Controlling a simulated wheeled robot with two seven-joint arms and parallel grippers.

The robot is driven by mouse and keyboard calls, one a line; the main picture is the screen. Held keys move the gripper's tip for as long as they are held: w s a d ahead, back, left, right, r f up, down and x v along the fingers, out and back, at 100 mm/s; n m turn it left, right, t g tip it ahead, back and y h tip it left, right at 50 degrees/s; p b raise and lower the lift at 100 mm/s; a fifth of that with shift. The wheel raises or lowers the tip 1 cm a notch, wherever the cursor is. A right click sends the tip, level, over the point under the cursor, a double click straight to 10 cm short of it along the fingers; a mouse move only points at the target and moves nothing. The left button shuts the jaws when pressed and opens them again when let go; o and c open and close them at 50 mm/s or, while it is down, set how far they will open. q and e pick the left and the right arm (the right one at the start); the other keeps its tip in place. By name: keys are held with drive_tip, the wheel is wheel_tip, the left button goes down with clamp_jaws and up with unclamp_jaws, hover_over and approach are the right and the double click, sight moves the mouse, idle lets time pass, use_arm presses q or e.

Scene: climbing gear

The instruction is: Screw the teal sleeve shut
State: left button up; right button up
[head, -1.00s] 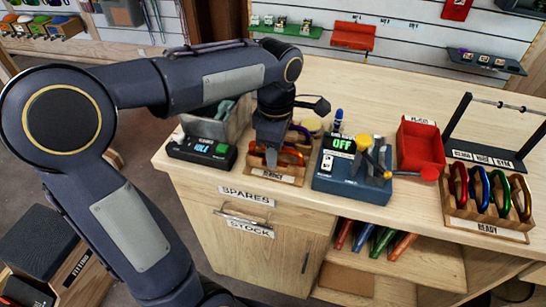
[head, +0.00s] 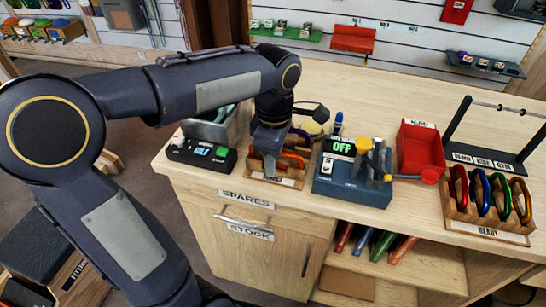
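My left gripper (head: 268,166) points down over the wooden rack labelled SERVICE (head: 291,182) on the counter. Its fingertips are among or just in front of the carabiners there; whether they touch one I cannot tell. An orange-red carabiner (head: 294,160) shows to the right of the fingers, with a purple one (head: 299,134) behind it. The fingers' gap is too small to judge. No teal sleeve can be made out on these carabiners; the gripper hides part of the rack. A teal-grey piece (head: 222,112) shows behind the black display box, partly covered by my arm. My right gripper is out of view.
Left of the rack is the black display box (head: 202,154). Close on its right stands a blue tester reading OFF (head: 345,185) with a yellow-topped lever. Further right are a red bin (head: 420,150) and the READY rack (head: 486,223) of carabiners. Free counter lies behind.

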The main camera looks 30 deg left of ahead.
use_arm(q)
drive_tip(key=shift+s+r, duration=0.1)
drive_tip(key=shift+r, duration=0.1)
drive_tip(key=shift+r+p, duration=1.2)
drive_tip(key=shift+p, duration=0.1)
drive_tip(key=shift+w+a+p, duration=0.15)
drive_tip(key=shift+w+p, duration=0.2)
drive_tip(key=shift+w, duration=0.4)
drive_tip(key=shift+f, duration=0.1)
